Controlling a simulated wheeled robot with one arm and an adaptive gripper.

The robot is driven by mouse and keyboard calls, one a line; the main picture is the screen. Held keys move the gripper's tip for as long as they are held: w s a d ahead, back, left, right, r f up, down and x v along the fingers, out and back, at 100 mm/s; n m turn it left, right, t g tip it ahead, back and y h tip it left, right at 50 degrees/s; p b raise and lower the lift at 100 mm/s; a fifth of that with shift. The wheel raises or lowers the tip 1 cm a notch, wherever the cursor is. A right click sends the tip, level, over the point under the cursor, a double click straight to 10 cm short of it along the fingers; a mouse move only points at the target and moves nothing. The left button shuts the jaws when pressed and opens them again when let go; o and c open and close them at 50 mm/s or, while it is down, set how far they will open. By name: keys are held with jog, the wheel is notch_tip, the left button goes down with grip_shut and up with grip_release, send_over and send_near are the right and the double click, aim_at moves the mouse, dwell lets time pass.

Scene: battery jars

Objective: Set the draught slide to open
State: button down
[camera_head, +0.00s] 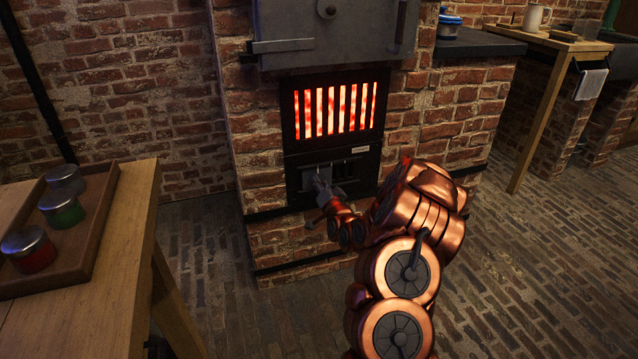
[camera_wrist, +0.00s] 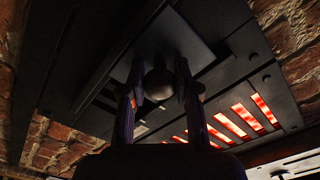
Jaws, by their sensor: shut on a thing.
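The draught slide (camera_head: 315,178) is a dark grey plate in a black frame low on the brick stove, under the glowing grate. In the head view it sits toward the left of its slot, with dark slots showing to its right. My gripper (camera_head: 322,188) is at the slide's front. In the wrist view my gripper (camera_wrist: 160,90) has its two fingers on either side of a round grey knob (camera_wrist: 158,84) on the slide plate (camera_wrist: 168,45), shut on it. The fingers hide part of the knob.
The glowing grate (camera_head: 335,108) is just above the slide. A wooden table (camera_head: 105,315) with a tray (camera_head: 95,230) of several lidded jars stands at the left. A dark counter (camera_head: 480,46) and a wooden table (camera_head: 545,38) are at the right. The brick floor between is clear.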

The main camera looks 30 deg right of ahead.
jog(key=shift+a, duration=0.3)
jog(key=c, duration=1)
grip_release()
jog(key=shift+w+a, duration=0.1)
jog(key=shift+o, duration=0.9)
jog(key=shift+d, duration=0.2)
jog(key=shift+s+a, duration=0.1)
jog(key=shift+s, duration=0.4)
jog(key=v, duration=0.6)
jog(key=shift+s, duration=0.25)
jog(key=shift+a, duration=0.15)
